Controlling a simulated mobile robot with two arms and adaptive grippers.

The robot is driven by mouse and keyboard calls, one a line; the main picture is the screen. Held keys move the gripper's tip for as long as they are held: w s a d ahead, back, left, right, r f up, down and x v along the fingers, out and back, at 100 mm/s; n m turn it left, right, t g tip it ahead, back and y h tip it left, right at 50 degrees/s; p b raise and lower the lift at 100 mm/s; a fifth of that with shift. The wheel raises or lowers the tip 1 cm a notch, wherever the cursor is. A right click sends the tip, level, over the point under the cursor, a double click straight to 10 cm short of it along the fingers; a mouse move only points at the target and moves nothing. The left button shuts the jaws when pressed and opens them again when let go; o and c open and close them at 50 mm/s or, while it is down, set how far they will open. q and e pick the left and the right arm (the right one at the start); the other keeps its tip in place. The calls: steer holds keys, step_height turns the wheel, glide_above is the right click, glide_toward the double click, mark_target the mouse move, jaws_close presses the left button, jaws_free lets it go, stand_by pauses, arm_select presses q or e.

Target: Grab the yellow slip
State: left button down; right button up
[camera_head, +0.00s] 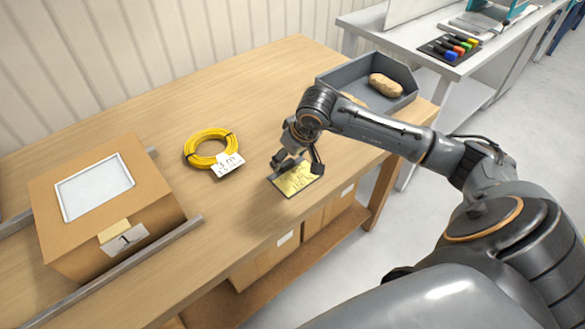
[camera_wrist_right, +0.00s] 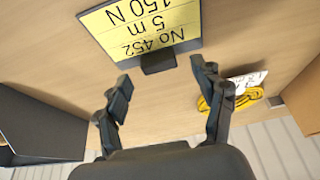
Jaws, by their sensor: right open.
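The yellow slip (camera_head: 297,178) lies on a dark holder near the front edge of the wooden table. In the right wrist view the slip (camera_wrist_right: 142,25) reads "No 452, 5 m, 150 N", and a dark tab on its holder (camera_wrist_right: 158,62) points toward the fingers. My right gripper (camera_head: 297,165) is just above the slip, partly covering it in the head view. Its two fingers (camera_wrist_right: 162,85) are apart with nothing between them, on either side of the tab. My left gripper is in neither view.
A yellow cable coil (camera_head: 207,148) with a white tag (camera_head: 228,164) lies left of the slip. A cardboard box (camera_head: 140,205) stands between metal rails at the left. A grey tray (camera_head: 340,78) with brown items is at the back right. Bare table surrounds the slip.

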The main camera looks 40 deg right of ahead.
steer(key=shift+x, duration=1.05)
steer(key=c, duration=1.2)
steer(key=shift+c, duration=0.2)
steer(key=shift+r, duration=0.1)
